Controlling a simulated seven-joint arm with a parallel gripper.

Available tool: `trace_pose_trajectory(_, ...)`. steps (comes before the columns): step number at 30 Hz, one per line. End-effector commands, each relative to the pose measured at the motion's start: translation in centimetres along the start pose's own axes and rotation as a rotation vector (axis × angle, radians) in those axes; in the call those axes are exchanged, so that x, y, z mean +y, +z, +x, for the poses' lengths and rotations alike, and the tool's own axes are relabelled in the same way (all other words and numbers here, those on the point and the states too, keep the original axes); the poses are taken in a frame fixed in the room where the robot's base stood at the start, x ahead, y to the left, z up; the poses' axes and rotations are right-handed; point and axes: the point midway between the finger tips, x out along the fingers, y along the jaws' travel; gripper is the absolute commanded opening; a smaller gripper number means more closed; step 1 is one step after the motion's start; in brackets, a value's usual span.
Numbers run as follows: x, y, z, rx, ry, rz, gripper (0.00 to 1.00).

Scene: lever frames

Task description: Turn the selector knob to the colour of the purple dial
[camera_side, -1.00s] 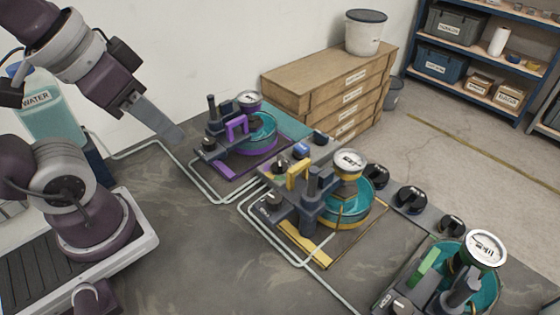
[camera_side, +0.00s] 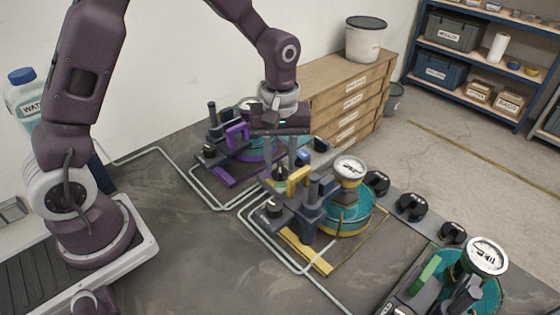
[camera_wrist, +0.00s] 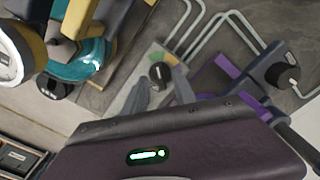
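The selector knob (camera_wrist: 160,73) is small and dark, on a pale plate with green and orange marks beside it in the wrist view. It also shows in the side view (camera_side: 281,173), below my gripper. My gripper (camera_side: 280,163) points down over it with its fingers apart. In the wrist view the fingers (camera_wrist: 160,88) stand on either side of the knob in the picture; whether they touch it, I cannot tell. The purple dial (camera_side: 247,103), at the purple-marked station, is partly hidden behind my gripper, and its face is not readable.
A yellow-handled station with a white gauge (camera_side: 350,167) stands close to the right of my gripper. A green-handled station with a gauge (camera_side: 485,255) is farther right. Several black knobs (camera_side: 411,204) line the grey strip. Wooden drawers (camera_side: 345,90) stand behind.

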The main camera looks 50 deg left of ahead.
Motion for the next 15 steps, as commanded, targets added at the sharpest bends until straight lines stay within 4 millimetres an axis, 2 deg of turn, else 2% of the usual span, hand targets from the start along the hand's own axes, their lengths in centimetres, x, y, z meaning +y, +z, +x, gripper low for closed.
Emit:
trace_pose_trajectory(3,-0.04,0.06,0.93,-0.001,0.0,0.0,0.33)
trace_pose_trajectory(10,-0.04,0.04,1.02,-0.001,0.0,0.001,0.33)
trace_pose_trajectory(15,-0.04,0.04,1.0,0.0,0.0,0.001,0.0)
